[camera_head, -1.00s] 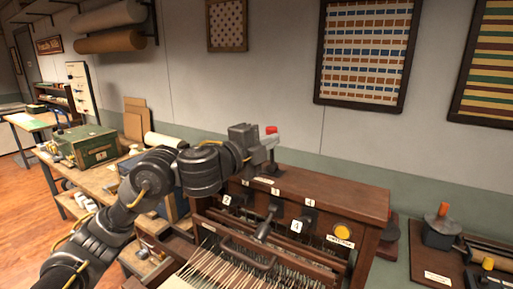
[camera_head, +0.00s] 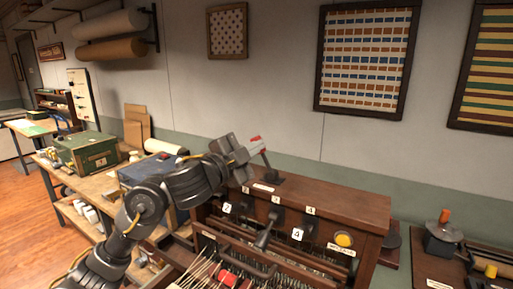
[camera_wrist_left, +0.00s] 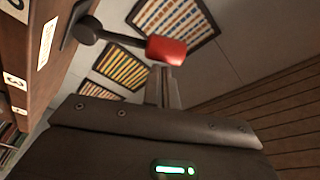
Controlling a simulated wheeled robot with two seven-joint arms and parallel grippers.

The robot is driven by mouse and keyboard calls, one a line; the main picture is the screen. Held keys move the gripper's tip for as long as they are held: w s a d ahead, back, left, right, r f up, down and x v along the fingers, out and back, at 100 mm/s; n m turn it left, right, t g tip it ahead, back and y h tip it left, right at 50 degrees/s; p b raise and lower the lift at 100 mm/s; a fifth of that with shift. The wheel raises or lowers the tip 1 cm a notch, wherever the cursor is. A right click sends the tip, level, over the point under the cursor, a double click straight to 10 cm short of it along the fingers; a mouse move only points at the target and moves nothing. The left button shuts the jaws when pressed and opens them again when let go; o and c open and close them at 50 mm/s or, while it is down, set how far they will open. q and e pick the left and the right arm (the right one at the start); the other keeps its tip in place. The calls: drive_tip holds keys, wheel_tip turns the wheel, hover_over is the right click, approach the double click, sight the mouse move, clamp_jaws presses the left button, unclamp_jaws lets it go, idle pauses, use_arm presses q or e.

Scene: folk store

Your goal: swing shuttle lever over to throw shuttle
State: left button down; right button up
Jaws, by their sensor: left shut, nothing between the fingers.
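The shuttle lever has a red knob (camera_head: 256,141) on a dark shaft and stands on top of the wooden loom (camera_head: 340,197). The lever leans to the left. My left gripper (camera_head: 246,154) is shut and empty beside the knob, on its left side. In the left wrist view the closed fingertips (camera_wrist_left: 161,72) are right at the red knob (camera_wrist_left: 166,50); I cannot tell whether they touch. A red piece (camera_head: 229,278), perhaps the shuttle, shows among the threads at the front of the loom. My right gripper is not in view.
Numbered dark levers stick out of the loom's front, with a yellow button (camera_head: 344,240) to their right. A green box (camera_head: 88,150) stands on the workbench at left. Framed textiles (camera_head: 366,62) hang on the wall behind. Air above the loom's right side is clear.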

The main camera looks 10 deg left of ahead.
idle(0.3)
use_arm(q)
drive_tip(key=s+a+p, duration=0.2)
drive_tip(key=s+a, duration=0.1)
drive_tip(key=s, duration=0.8)
drive_tip(key=shift+s+r, duration=0.15)
drive_tip(key=shift+r, duration=0.15)
